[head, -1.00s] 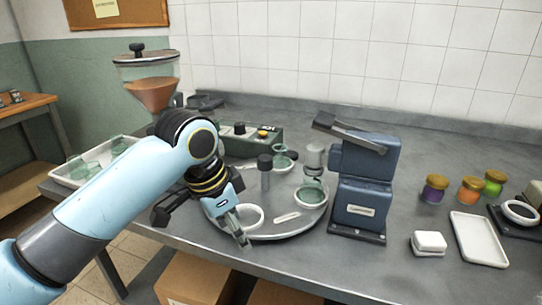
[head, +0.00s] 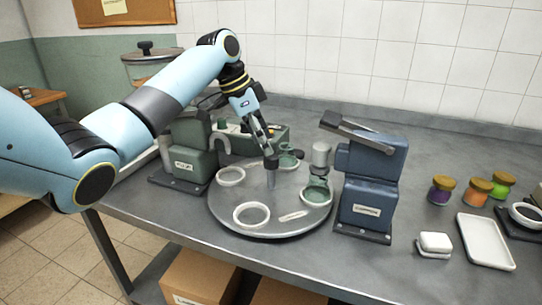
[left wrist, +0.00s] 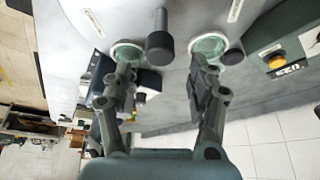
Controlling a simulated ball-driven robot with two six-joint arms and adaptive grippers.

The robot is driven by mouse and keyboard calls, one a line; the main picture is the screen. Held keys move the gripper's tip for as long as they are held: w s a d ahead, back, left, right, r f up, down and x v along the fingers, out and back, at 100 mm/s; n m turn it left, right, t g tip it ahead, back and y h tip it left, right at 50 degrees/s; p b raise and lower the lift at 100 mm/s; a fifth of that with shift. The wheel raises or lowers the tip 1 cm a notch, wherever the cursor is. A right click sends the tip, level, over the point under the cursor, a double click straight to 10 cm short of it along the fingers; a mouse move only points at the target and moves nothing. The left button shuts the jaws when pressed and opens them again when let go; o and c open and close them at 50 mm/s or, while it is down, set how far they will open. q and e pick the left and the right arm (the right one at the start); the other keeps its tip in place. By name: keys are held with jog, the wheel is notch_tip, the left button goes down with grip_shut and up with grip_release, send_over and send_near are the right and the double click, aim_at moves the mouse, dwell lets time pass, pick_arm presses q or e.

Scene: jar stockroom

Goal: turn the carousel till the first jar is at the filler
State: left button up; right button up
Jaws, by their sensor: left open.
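The carousel (head: 270,228) is a round grey disc on the table; it also fills the top of the left wrist view (left wrist: 185,15). A post with a dark knob (head: 271,163) stands on it. One green glass jar (head: 287,161) sits at the back of the disc and another jar (head: 316,193) at its right. Two pale rings (head: 251,216) at the left and front look empty. My left gripper (head: 268,148) is open at the knob. In the left wrist view the knob (left wrist: 160,48) lies between the fingertips, with no clear contact. My right gripper is out of view.
A green machine (head: 194,158) stands left of the carousel, partly behind my arm, and a blue machine (head: 369,185) at its right. A hopper (head: 145,58) is behind my arm. Coloured jars (head: 441,190), a white tray (head: 485,241) and white pads (head: 434,244) are farther right.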

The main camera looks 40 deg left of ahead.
aim_at(271, 156)
pick_arm(q)
jog(key=x, duration=0.5)
jog(key=shift+f, duration=0.2)
grip_shut()
